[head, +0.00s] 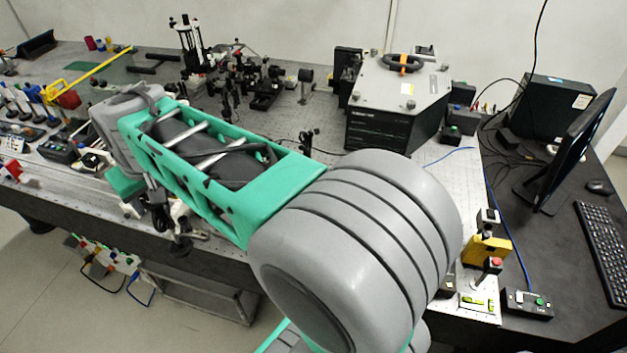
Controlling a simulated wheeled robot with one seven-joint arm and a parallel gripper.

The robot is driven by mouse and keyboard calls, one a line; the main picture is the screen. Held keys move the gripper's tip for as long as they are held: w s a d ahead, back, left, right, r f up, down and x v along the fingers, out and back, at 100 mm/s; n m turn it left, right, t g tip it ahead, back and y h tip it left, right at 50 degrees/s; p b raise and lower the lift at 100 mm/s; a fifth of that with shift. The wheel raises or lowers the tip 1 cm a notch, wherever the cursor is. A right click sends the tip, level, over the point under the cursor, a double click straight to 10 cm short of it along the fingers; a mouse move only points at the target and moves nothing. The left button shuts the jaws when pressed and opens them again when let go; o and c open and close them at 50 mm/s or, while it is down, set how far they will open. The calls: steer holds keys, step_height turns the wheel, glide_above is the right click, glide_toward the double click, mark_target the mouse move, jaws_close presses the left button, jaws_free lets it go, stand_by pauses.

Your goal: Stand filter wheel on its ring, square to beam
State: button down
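My arm crosses the picture from the lower middle to the left, over the optical bench. My gripper (172,222) appears as small dark parts below the far end of the forearm, near the bench's front edge. Its fingers are partly hidden and too small to tell open from shut, or whether they hold anything. I cannot pick out the filter wheel or its ring with certainty. A dark round mount (306,76) stands upright on a post at the back middle, apart from my gripper. A smaller dark post-mounted part (307,137) stands just beyond my forearm.
Crowded optics (262,85) fill the back middle. A large black-and-grey instrument (400,100) stands right of centre. A monitor (575,150), keyboard (603,245) and control box (527,304) are right.

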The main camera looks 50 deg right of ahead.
steer(key=w+d+r+m+b, duration=0.1)
steer(key=w+d+r, duration=0.15)
steer(key=d, duration=0.35)
steer(key=w+d+r+m+b, duration=0.1)
steer(key=w+d+r, duration=0.15)
steer(key=d, duration=0.35)
steer(key=s+d+r+m+h+b, duration=0.1)
steer(key=s+d+b, duration=0.15)
steer(key=d, duration=1.05)
steer(key=s+d+r+m+h+b, duration=0.1)
steer(key=s+d, duration=0.2)
steer(key=d, duration=1)
steer(key=s+d+f+b, duration=0.1)
steer(key=s+d+f, duration=0.55)
steer(key=d, duration=0.25)
step_height(320, 180, down, 10)
steer(key=b, duration=0.4)
steer(key=shift+s+r, duration=0.15)
steer(key=shift+s, duration=0.05)
